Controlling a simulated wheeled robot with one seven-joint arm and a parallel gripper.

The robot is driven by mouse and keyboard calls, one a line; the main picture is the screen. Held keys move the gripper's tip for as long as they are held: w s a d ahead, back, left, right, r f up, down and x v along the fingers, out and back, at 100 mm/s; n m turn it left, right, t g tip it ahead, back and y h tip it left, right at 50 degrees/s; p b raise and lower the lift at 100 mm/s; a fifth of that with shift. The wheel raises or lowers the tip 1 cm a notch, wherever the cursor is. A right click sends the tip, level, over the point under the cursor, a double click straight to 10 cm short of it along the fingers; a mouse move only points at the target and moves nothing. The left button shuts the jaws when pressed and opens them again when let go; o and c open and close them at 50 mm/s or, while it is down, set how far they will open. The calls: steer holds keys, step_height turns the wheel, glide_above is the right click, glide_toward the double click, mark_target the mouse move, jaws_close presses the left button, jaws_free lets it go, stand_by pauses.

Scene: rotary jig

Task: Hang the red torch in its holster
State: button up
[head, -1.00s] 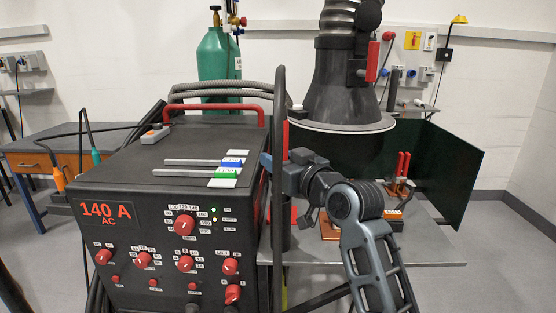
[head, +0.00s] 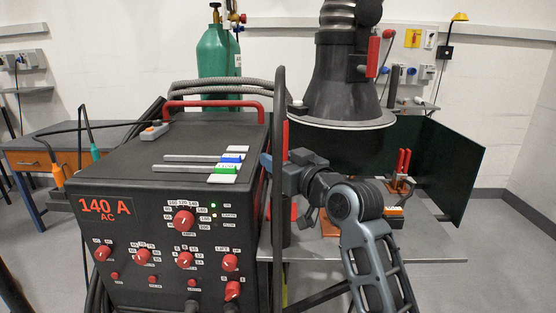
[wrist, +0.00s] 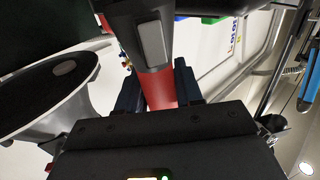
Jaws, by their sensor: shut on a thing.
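The red torch (wrist: 157,88) shows in the wrist view as a red section below a dark body with a grey button. My gripper (wrist: 158,92) is shut on the red section, with one dark blue finger on each side. In the head view my gripper (head: 272,163) is beside a tall dark curved post, at the right side of the black welder. The post and my arm cover much of the grip, and the torch cannot be made out clearly there. I cannot identify the red torch's holster in either view.
The black welder (head: 140,180) fills the left front. A dark extraction hood (head: 340,90) hangs over the metal bench (head: 430,247), with a dark green screen (head: 455,170) behind. Orange (head: 57,175) and teal (head: 95,153) torches stand on the left table. Clear floor lies at right.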

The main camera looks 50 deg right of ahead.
steer(key=o, duration=1.1)
steer(key=shift+f, duration=0.1)
steer(key=shift+s+f, duration=0.1)
steer(key=b+v, duration=0.1)
steer(key=v, duration=0.7)
steer(key=s+a+f+g+y, duration=0.1)
steer(key=s+a+f, duration=0.4)
steer(key=f, duration=0.2)
steer(key=s+a+f+g, duration=0.1)
steer(key=s+a+f, duration=0.4)
steer(key=a+f, duration=0.15)
steer(key=s+a+f+n+y, duration=0.1)
steer(key=s+a, duration=0.2)
steer(key=s, duration=0.3)
steer(key=s+a+f+n+y, duration=0.1)
steer(key=s+a, duration=0.2)
steer(key=s, duration=0.4)
steer(key=s+a+f+n+y, duration=0.1)
steer(key=s+a, duration=0.2)
steer(key=s, duration=0.4)
steer(key=shift+s+a+f+g+y, duration=0.2)
steer(key=shift+s+a+g+y, duration=0.05)
steer(key=shift+a+g+y, duration=0.05)
